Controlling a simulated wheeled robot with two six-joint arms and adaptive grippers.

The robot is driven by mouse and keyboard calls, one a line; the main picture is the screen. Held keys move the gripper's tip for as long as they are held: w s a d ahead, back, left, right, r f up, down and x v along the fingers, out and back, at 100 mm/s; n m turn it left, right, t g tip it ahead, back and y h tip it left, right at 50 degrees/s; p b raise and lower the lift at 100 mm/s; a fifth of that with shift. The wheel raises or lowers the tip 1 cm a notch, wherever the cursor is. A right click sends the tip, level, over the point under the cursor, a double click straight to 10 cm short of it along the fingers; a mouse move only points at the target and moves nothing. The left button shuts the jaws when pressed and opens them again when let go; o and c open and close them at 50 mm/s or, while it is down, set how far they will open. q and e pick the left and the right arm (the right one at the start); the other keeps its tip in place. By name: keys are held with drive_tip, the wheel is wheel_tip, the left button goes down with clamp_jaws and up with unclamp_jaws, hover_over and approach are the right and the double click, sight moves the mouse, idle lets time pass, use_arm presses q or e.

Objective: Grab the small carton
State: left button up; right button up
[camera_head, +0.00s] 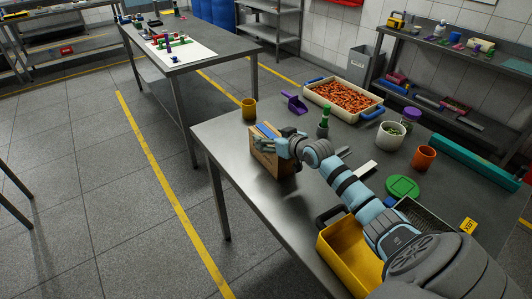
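The small carton (263,160) is a brown box with blue on its top. It stands near the left edge of the metal table, in the middle of the head view. My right arm reaches in from the lower right. My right gripper (284,145) is at the upper right part of the carton, overlapping it in the view. The fingers are small here, and I cannot tell whether they are closed on the carton or only beside it. The arm and gripper hide part of the carton's right side. My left gripper is not in view.
A yellow cup (248,109), a purple scoop (294,103) and a green-topped bottle (323,122) stand close behind the carton. A tray of orange pieces (316,91) lies at the back. A yellow bin (334,262) is in front. The table's left edge is close to the carton.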

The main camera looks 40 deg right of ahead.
drive_tip(key=c, duration=0.7)
